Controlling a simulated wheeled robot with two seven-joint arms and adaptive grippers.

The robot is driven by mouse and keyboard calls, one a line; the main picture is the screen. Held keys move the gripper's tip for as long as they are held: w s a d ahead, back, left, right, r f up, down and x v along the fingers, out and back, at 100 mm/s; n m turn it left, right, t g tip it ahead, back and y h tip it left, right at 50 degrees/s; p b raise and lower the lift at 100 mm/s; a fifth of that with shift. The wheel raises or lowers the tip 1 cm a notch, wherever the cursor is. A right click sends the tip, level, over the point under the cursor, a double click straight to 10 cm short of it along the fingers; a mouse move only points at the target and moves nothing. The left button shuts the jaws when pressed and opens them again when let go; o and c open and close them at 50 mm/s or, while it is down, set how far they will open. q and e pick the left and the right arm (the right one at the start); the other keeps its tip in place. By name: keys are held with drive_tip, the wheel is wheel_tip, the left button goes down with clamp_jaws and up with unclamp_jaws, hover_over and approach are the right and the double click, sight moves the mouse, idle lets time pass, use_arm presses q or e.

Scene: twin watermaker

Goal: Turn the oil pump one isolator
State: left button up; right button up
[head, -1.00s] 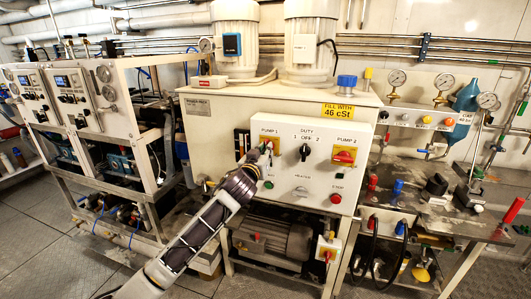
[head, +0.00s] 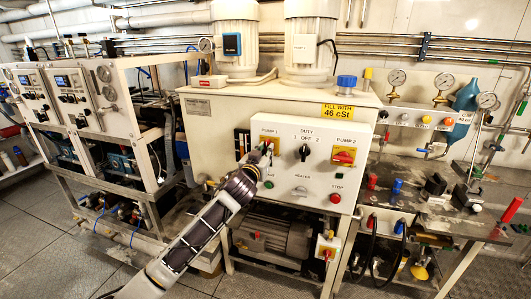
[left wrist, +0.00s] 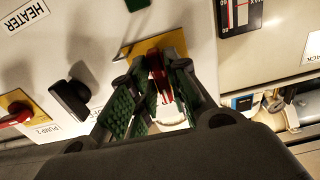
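The oil pump one isolator is a red handle (left wrist: 157,78) on a yellow plate (left wrist: 150,48), seen in the left wrist view. In the head view its yellow plate (head: 269,143), under the PUMP 1 label, is partly hidden by my gripper. My left gripper (head: 264,158) is at this isolator, its two green-padded fingers (left wrist: 158,85) on either side of the red handle. The fingers look closed in on it; the exact contact is partly hidden. My right gripper is not in view.
The black duty switch (head: 304,152) sits right of the isolator. The similar PUMP 2 isolator (head: 345,156) is farther right. A green button (head: 268,185), heater switch (head: 300,192) and red stop button (head: 335,198) lie below on the panel.

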use_arm(q)
drive_tip(key=shift+o, duration=1.1)
drive_tip(key=v, duration=1.2)
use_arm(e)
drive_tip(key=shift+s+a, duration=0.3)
